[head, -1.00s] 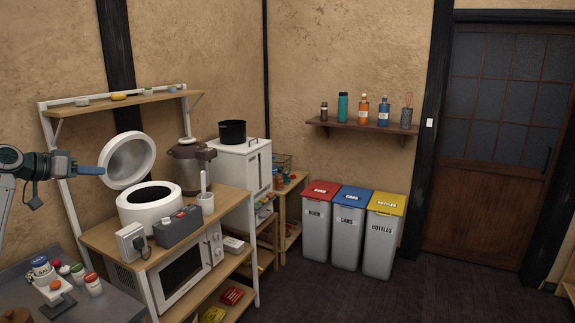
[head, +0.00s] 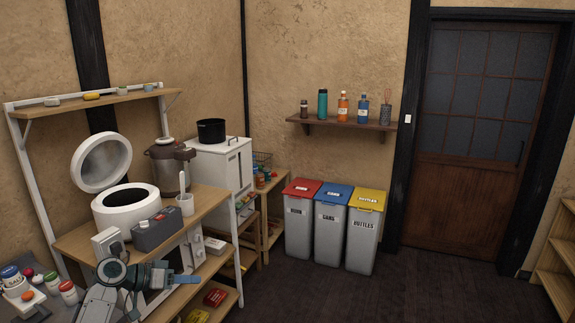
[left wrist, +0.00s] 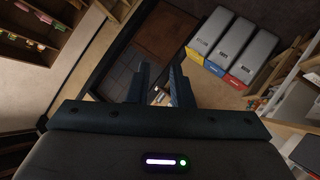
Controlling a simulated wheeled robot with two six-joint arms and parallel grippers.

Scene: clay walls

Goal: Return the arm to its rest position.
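My left arm comes in at the lower left of the head view, bent in front of the wooden shelf rack. My left gripper (head: 187,280) points right, in front of the rack's lower part and partly across the microwave (head: 160,280). In the left wrist view, the two dark fingers of the gripper (left wrist: 160,72) stand apart with nothing between them, so it is open and empty. My right gripper is in neither view.
A rice cooker (head: 126,209) with its lid up and a grey box (head: 157,231) stand on the rack (head: 210,205). A counter with jars (head: 68,292) is at lower left. Three bins (head: 332,236) stand by the wall. The dark floor (head: 330,297) is clear on the right.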

